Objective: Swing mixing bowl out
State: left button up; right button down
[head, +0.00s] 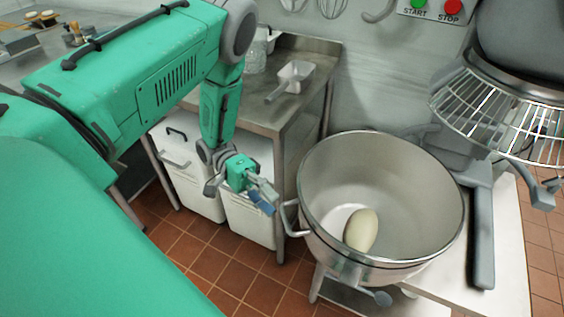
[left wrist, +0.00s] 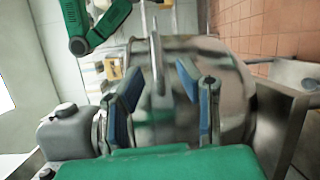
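The steel mixing bowl (head: 325,165) sits below the mixer, with a pale oval lump of dough (head: 361,230) inside. Its side handle (head: 290,218) sticks out on the left. My left gripper (head: 266,198) is just left of this handle, close to it. In the left wrist view, its two blue-padded fingers (left wrist: 165,100) are spread apart. The handle (left wrist: 157,62) shows as an upright bar between them, in front of the blurred bowl wall (left wrist: 228,75). I cannot tell whether the fingers touch it. My right gripper cannot be made out.
The wire guard (head: 490,115) and mixer head (head: 525,40) hang above the bowl's right side. A steel table (head: 300,100) with a scoop (head: 290,78) stands behind my left gripper, with white bins (head: 250,215) beneath. Start and stop buttons (head: 435,8) are on the wall. Tiled floor is open below.

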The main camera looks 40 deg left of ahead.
pick_arm(q)
jog(key=w+a, duration=0.1)
jog(key=a, duration=0.6)
dwell(0.5)
